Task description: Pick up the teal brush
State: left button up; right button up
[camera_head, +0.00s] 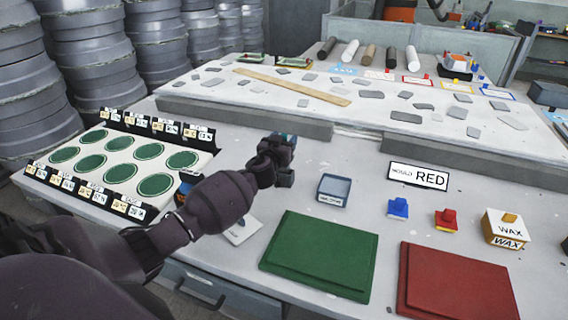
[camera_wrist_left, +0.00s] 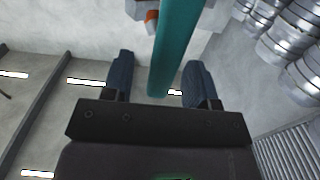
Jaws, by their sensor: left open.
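The teal brush (camera_wrist_left: 174,48) shows in the left wrist view as a long, flat teal strip. It runs from the top edge down into the space between the two dark fingers of my left gripper (camera_wrist_left: 158,82). The fingers stand apart, with a visible gap on each side of the strip. In the head view, my left gripper (camera_head: 280,158) is above the middle of the table. A small teal patch (camera_head: 291,138) shows just behind its fingers, and the rest of the brush is hidden there. My right gripper is in neither view.
A green board (camera_head: 320,255) and a red board (camera_head: 455,285) lie at the front. A grey tray (camera_head: 334,189), a "MOULD RED" sign (camera_head: 418,176), blue and red small blocks and a wax box (camera_head: 507,229) stand on the right. A panel of green discs (camera_head: 121,173) is on the left.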

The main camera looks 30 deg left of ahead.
pick_arm(q)
jog(key=shift+w, duration=0.1)
jog(key=c, duration=0.9)
grip_shut()
